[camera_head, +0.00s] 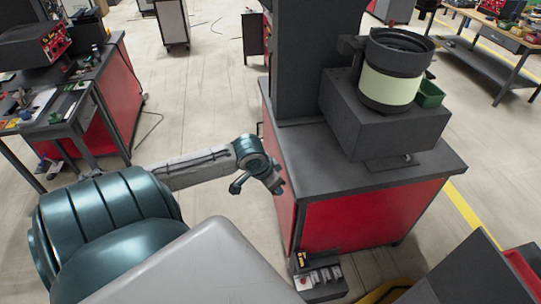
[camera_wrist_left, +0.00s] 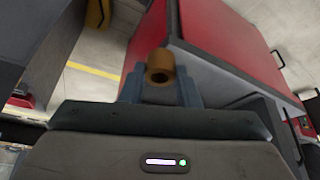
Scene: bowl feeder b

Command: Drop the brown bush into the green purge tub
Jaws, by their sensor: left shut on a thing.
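The brown bush (camera_wrist_left: 160,66) is a short hollow cylinder, seen in the left wrist view between the two fingers of my left gripper (camera_wrist_left: 160,86). The gripper is shut on it, and its open bore faces the camera. In the head view my left gripper (camera_head: 279,186) is beside the left edge of the dark bench top; the bush is too small to make out there. The green purge tub (camera_head: 430,95) is at the right side of the bowl feeder (camera_head: 389,84), partly hidden behind it. My right gripper is in neither view.
The feeder stands on a dark block (camera_head: 385,125) on the red-sided bench (camera_head: 372,218). A dark column (camera_head: 305,60) rises at the bench's back left. A small bin of items (camera_head: 320,278) sits low at the bench's front. Open floor (camera_head: 195,115) lies left of the bench.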

